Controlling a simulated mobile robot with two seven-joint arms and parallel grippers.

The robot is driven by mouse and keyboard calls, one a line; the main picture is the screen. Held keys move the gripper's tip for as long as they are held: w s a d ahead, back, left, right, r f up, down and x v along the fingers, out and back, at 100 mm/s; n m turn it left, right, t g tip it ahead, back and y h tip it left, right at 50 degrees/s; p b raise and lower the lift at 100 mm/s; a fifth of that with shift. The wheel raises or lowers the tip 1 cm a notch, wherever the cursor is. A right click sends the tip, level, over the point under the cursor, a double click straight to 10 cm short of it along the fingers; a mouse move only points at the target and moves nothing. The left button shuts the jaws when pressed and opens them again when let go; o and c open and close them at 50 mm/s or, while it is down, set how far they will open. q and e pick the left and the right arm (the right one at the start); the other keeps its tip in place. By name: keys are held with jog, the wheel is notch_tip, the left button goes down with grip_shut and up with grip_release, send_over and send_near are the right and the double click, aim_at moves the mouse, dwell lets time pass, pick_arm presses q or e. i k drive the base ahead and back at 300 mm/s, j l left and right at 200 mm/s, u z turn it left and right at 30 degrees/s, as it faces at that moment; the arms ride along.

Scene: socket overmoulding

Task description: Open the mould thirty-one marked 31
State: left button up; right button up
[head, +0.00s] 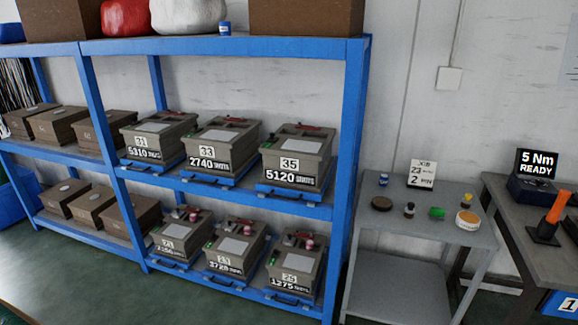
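The mould marked 31 (165,142) is a grey-brown block in the head view. It sits on a blue pull-out tray on the middle shelf, leftmost of the three numbered moulds there. Its front label reads 31 and what looks like 5310 shots. A pale plate and a red part show on its top, and its halves look closed together. Neither of my grippers is in view.
Mould 33 (215,148) and mould 35 (298,158) stand to its right on the same blue rack (355,110). More moulds sit below. A grey trolley (398,235) with small items and a 2 PIN card stands right of the rack. Green floor is open in front.

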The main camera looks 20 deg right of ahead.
aim_at(154, 143)
jog(key=u, duration=0.4)
jog(key=i+l+u, duration=0.15)
jog(key=i+u, duration=0.3)
jog(key=i+l+u, duration=0.25)
jog(key=u, duration=0.2)
jog(key=i+l+u, duration=0.25)
jog(key=i+l, duration=0.55)
jog(key=l, duration=0.1)
